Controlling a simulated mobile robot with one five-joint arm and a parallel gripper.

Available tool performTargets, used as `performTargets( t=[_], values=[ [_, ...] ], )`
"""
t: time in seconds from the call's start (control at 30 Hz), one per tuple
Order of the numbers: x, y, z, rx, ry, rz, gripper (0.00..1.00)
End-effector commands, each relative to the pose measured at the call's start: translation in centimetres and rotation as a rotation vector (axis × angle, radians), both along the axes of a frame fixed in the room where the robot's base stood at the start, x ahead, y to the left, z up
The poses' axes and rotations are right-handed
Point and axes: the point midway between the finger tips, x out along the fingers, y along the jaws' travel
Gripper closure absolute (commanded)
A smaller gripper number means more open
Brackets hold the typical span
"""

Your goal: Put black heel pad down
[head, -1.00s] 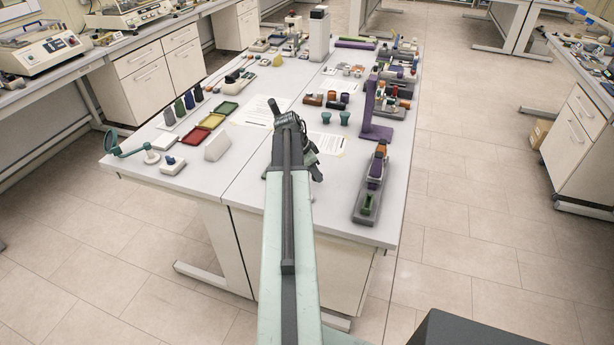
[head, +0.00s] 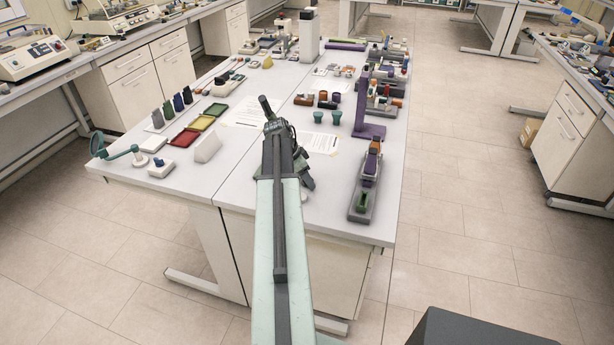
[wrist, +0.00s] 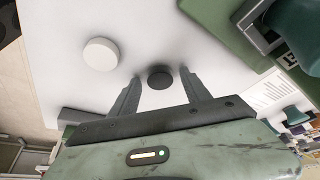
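The black heel pad (wrist: 160,77) is a small dark disc, seen in the wrist view against the white tabletop between my fingertips. My gripper (wrist: 161,75) points down at the table, with a finger on each side of the pad. Narrow gaps show between the pad and both fingers, so the gripper looks open around it. In the head view my arm hides the pad and my fingertips; the dark wrist part (head: 300,170) is over the front of the table.
A white disc (wrist: 100,54) lies left of the pad. The white table (head: 230,185) holds a grey-purple fixture (head: 362,190) at right, teal cups (head: 318,118), a paper sheet (head: 312,148), a white wedge (head: 207,147) and coloured trays (head: 201,122). Its front edge is close.

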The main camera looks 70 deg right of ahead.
Motion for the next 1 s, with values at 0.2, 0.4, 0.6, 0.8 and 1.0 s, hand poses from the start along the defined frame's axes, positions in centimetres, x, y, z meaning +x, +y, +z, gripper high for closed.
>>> performTargets(
  t=[0.2,0.4,0.6,0.8,1.0],
  values=[
    [0.0,0.1,0.9,0.000,0.000,0.000,0.44],
    [0.7,0.9,4.2,0.000,0.000,0.000,0.44],
    [1.9,2.2,8.8,0.001,0.001,0.000,0.44],
    [2.9,3.2,11.5,0.000,0.000,-0.001,0.44],
    [3.0,3.3,11.4,0.000,0.000,-0.002,0.44]
  ],
)
